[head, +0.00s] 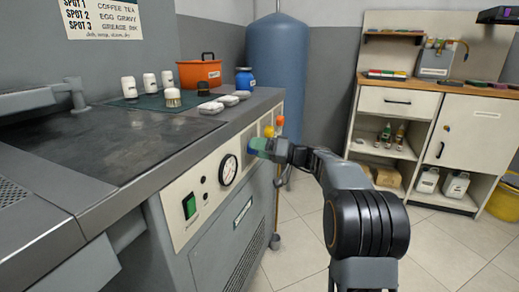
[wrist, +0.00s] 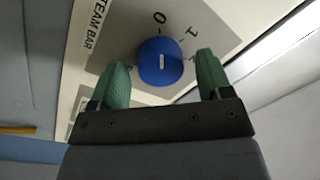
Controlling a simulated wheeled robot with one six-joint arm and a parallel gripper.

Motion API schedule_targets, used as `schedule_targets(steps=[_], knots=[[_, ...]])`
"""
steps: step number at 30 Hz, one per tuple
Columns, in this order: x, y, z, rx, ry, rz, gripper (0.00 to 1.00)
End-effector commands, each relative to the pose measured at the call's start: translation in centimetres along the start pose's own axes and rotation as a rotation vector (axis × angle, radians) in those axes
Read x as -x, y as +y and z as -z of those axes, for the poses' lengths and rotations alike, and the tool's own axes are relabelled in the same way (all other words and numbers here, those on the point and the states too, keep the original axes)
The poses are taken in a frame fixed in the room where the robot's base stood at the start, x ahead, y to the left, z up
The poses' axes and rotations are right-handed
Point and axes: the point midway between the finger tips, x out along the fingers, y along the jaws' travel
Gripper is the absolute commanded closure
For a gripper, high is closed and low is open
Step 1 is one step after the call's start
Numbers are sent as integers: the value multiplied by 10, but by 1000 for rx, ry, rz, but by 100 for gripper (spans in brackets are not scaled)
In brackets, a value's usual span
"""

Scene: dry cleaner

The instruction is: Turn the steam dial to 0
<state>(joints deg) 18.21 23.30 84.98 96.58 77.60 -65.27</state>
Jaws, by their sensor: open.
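The steam dial is a round blue knob (wrist: 160,64) with a short white mark, on a grey plate (wrist: 120,40) lettered "STEAM BAR". A 0 stands above the knob and a 1 to its upper right; other marks are partly hidden. The white mark runs roughly up and down in the wrist view; I cannot tell which end points. My gripper (wrist: 162,62) is open, with one green finger on each side of the knob and gaps showing. In the head view my gripper (head: 257,146) is at the machine's front panel and hides the dial.
The panel also bears a pressure gauge (head: 228,170) and a green switch (head: 189,206). Orange and yellow knobs (head: 274,127) sit just beyond my gripper. The worktop above holds an orange pot (head: 199,73), white bottles and a brush (head: 173,97).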

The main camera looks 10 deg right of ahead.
Motion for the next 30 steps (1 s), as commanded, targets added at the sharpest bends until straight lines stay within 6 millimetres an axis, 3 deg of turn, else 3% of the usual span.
schedule_targets(steps=[5,21,30], knots=[[14,0,2,-1,2,-3,28],[114,-1,2,0,3,-3,28],[137,1,1,-1,2,-1,28]])
